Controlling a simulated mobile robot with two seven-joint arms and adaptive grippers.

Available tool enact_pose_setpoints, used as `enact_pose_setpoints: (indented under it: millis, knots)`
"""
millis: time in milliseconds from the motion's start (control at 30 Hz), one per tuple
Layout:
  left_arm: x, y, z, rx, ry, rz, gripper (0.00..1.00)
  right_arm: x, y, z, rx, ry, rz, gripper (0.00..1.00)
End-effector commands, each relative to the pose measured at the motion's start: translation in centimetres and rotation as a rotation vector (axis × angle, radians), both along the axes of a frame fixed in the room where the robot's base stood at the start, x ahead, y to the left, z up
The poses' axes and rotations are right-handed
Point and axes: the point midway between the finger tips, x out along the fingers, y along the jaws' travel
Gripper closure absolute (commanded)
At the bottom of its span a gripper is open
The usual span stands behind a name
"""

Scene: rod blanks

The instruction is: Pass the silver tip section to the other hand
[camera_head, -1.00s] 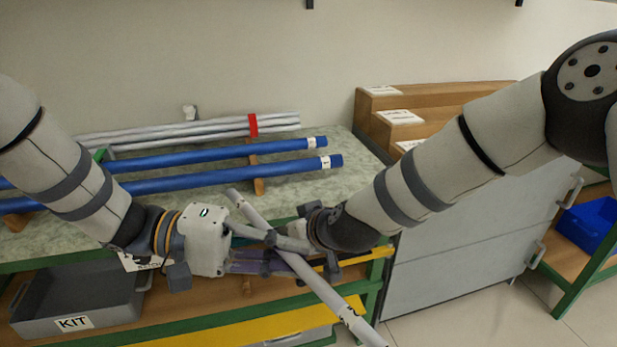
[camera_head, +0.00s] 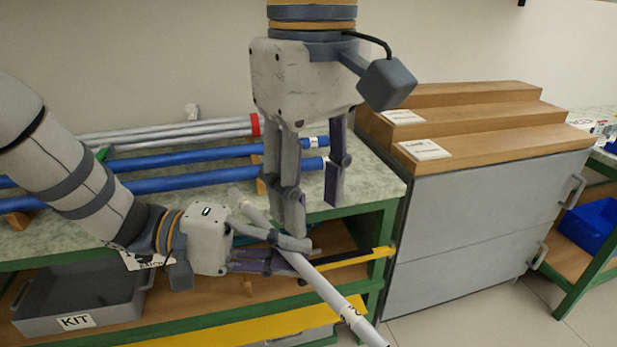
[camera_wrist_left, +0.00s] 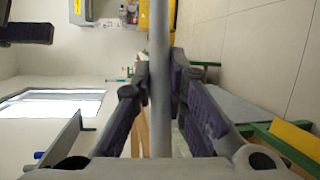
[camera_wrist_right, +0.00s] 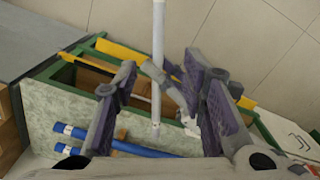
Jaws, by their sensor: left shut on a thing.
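The silver tip section (camera_head: 323,287) is a long pale rod, slanting from upper left to lower right in front of the bench. My left gripper (camera_head: 279,249) is shut on it near its upper end. The rod runs up between the left fingers in the left wrist view (camera_wrist_left: 160,80). My right gripper (camera_head: 313,215) points down from above, open and empty, just above the rod by the left fingertips. In the right wrist view the rod (camera_wrist_right: 158,35) lies beyond and between the open right fingers (camera_wrist_right: 163,75), apparently apart from them.
Blue rods (camera_head: 210,178) and silver rods with a red band (camera_head: 190,132) lie on the speckled bench (camera_head: 372,185). A grey KIT tray (camera_head: 125,310) sits on the shelf below. A stepped wooden rack (camera_head: 480,115) stands on a grey cabinet (camera_head: 470,220) at right.

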Motion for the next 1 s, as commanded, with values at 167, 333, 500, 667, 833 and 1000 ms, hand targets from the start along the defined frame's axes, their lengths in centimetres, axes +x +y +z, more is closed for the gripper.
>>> enact_pose_setpoints:
  millis: [167, 333, 500, 667, 833, 1000]
  knots:
    - [0.0, 0.0, -0.1, 0.000, 0.001, 0.000, 1.00, -0.1, 0.0, -4.5, 0.001, 0.008, 0.003, 0.62]
    - [0.0, 0.0, 0.0, 0.000, 0.001, 0.000, 1.00, -0.1, 0.0, -8.3, 0.003, 0.008, 0.004, 0.62]
    - [0.0, 0.0, 0.0, 0.000, 0.000, 0.000, 1.00, 0.0, 0.1, -10.4, 0.005, 0.004, 0.002, 0.62]
    - [0.0, 0.0, 0.0, 0.000, 0.000, 0.000, 1.00, -0.1, 0.1, -10.9, 0.005, 0.004, 0.002, 0.62]
    - [0.0, 0.0, 0.0, 0.000, 0.000, 0.000, 1.00, 0.0, 0.1, -10.9, 0.005, 0.003, 0.002, 0.64]
    - [0.0, 0.0, 0.0, 0.000, 0.000, 0.000, 1.00, 0.0, 0.1, -10.8, 0.006, 0.004, 0.002, 1.00]
